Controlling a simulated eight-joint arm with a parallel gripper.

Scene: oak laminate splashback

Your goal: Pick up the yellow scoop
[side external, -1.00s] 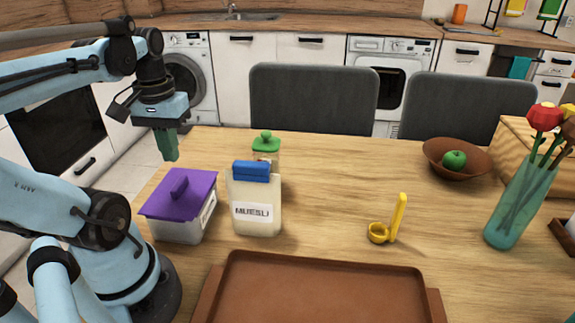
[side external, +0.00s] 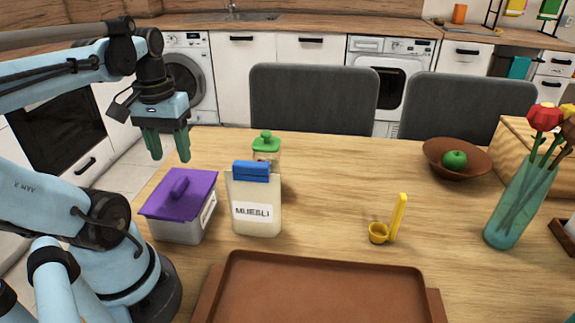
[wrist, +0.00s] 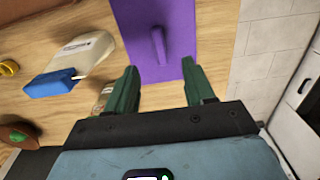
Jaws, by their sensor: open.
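The yellow scoop (side external: 379,233) is on the table right of the middle, its long handle standing up at the right of its round cup. In the wrist view the scoop (wrist: 8,68) shows only partly at the left edge. My gripper (side external: 169,158) is open and empty at the left, above and behind the purple-lidded box, far from the scoop. In the wrist view its green fingers (wrist: 160,80) are spread apart, with the purple lid beyond them.
The box with a purple lid (side external: 180,195) and the muesli container with a blue lid (side external: 252,203) stand between my gripper and the scoop. A green-lidded jar (side external: 266,145) is behind. A brown tray (side external: 320,290), bowl (side external: 435,160) and flower vase (side external: 515,205) surround the scoop.

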